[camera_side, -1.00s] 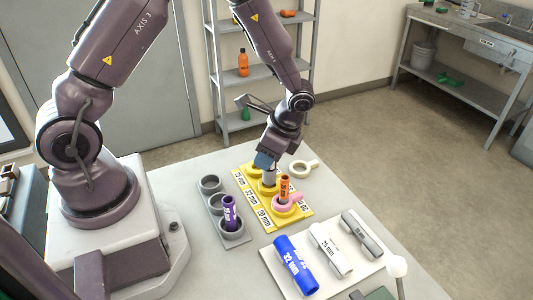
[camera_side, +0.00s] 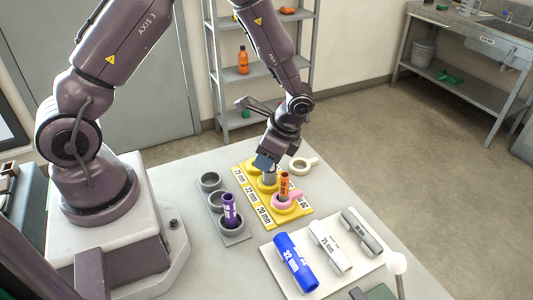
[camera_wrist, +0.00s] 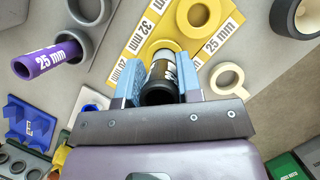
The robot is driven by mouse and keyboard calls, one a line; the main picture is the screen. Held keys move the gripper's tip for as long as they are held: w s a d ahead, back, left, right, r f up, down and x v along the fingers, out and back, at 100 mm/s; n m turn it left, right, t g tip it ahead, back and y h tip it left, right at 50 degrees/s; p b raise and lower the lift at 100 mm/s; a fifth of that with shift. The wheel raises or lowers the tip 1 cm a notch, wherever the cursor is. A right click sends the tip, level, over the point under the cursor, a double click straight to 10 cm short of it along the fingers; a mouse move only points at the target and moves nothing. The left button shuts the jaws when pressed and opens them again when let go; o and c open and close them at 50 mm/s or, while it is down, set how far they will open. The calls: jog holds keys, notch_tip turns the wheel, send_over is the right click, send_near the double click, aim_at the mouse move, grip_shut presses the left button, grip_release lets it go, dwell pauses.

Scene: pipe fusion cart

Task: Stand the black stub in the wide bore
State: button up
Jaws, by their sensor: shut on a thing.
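My gripper (camera_wrist: 160,84) is shut on the black stub (camera_wrist: 158,92), which has a white label and shows its open near end between the blue fingers. In the side view my gripper (camera_side: 265,163) points down over the middle ring of the yellow board (camera_side: 247,193), the ring beside the 32 mm label. In the wrist view the stub's far end is at this yellow ring (camera_wrist: 147,50), which shows around it. How deep the stub sits in the bore, I cannot tell. In the side view the held stub (camera_side: 269,177) looks grey and roughly upright, its lower end hidden by the ring.
An orange stub (camera_side: 284,184) stands in the pink-collared near ring. A purple 25 mm stub (camera_side: 229,208) stands in the grey holder (camera_side: 214,198). Blue (camera_side: 294,262), white (camera_side: 328,247) and grey (camera_side: 361,232) pipes lie on a white tray. A cream ring (camera_side: 300,165) lies behind the board.

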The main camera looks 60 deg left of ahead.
jog(key=shift+f, duration=0.8)
jog(key=o, duration=1)
jog(key=v, duration=1.3)
jog(key=s+r+n+t+h, duration=0.3)
jog(key=s+r+n+t, duration=0.5)
jog(key=s+r, duration=0.8)
jog(key=shift+s+d+r+n+t, duration=0.35)
jog(key=shift+s+d+n+t, duration=0.05)
jog(key=shift+s+d+n, duration=0.1)
